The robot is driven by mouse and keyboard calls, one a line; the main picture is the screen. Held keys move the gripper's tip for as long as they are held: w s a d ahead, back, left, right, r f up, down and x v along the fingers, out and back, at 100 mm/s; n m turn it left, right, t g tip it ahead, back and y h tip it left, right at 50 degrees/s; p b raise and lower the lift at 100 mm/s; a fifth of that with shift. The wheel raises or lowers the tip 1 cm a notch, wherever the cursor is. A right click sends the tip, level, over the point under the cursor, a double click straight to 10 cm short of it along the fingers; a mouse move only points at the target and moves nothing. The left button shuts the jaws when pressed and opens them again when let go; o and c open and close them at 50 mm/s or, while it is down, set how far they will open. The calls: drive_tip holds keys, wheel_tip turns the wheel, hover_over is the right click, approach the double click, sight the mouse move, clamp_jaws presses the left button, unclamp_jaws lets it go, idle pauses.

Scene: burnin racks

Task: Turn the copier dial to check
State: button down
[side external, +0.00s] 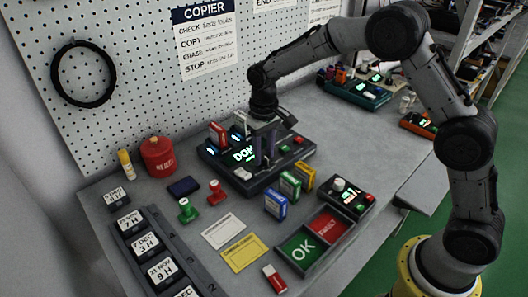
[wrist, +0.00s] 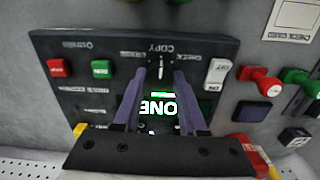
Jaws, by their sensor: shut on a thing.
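The copier (side external: 290,163) is a dark box on the grey bench; it fills much of the wrist view (wrist: 60,45), upside down. Its lit green screen (side external: 244,155) shows part of the word DONE, partly behind my fingers; the screen also shows in the wrist view (wrist: 160,108). My gripper (wrist: 160,74) points down at the copier, its two purple fingers shut on the small dial (wrist: 160,63) below the printed COPY label. The dial's pointer direction is hard to tell. In the side view my gripper (side external: 267,150) hides the dial.
Red (wrist: 57,68) and green (wrist: 101,69) buttons and a white switch (wrist: 216,73) flank the dial. Red (side external: 216,192) and green (side external: 186,210) stamps stand left of the copier. Coloured cartridges (side external: 276,205) and the OK tray (side external: 301,250) are in front.

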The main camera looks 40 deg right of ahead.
sight(264, 156)
drive_tip(key=m, duration=0.4)
drive_tip(key=shift+r+m, duration=0.1)
drive_tip(key=shift+m, duration=2.1)
drive_tip(key=shift+c, duration=2.3)
unclamp_jaws()
wheel_tip(264, 156, up, 14)
